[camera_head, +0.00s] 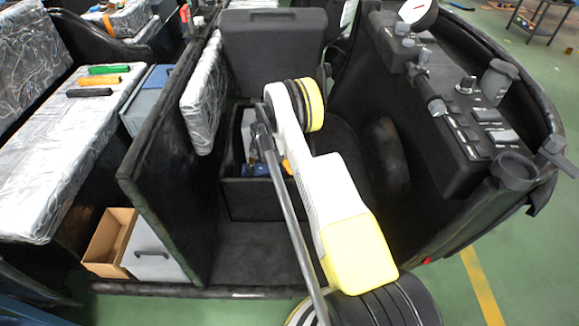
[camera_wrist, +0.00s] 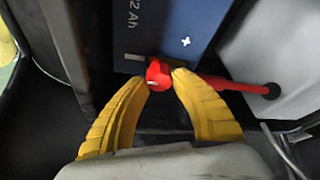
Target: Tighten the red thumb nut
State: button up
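The red thumb nut (camera_wrist: 158,72) shows in the wrist view at the edge of a dark blue battery (camera_wrist: 185,25) marked "2 Ah". A red cable or bar (camera_wrist: 235,86) runs right from it to a dark end. My gripper (camera_wrist: 161,77) has its two yellow fingers bowed around the nut, with the tips against its two sides; it looks shut on the nut. The nut's lower side is partly hidden. In the head view my arm reaches down over the black compartment and hides the gripper and the nut.
A black case (camera_head: 272,38) stands behind the compartment (camera_head: 255,200). A black upright panel (camera_head: 165,150) is on the left, a dark console (camera_head: 450,100) on the right. Left, a silver-wrapped bench (camera_head: 45,150) carries screwdriver-like tools (camera_head: 105,69). An open cardboard box (camera_head: 108,240) sits below.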

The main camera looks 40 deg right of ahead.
jog(key=o, duration=0.3)
jog(key=shift+o, duration=0.2)
jog(key=v, duration=1.2)
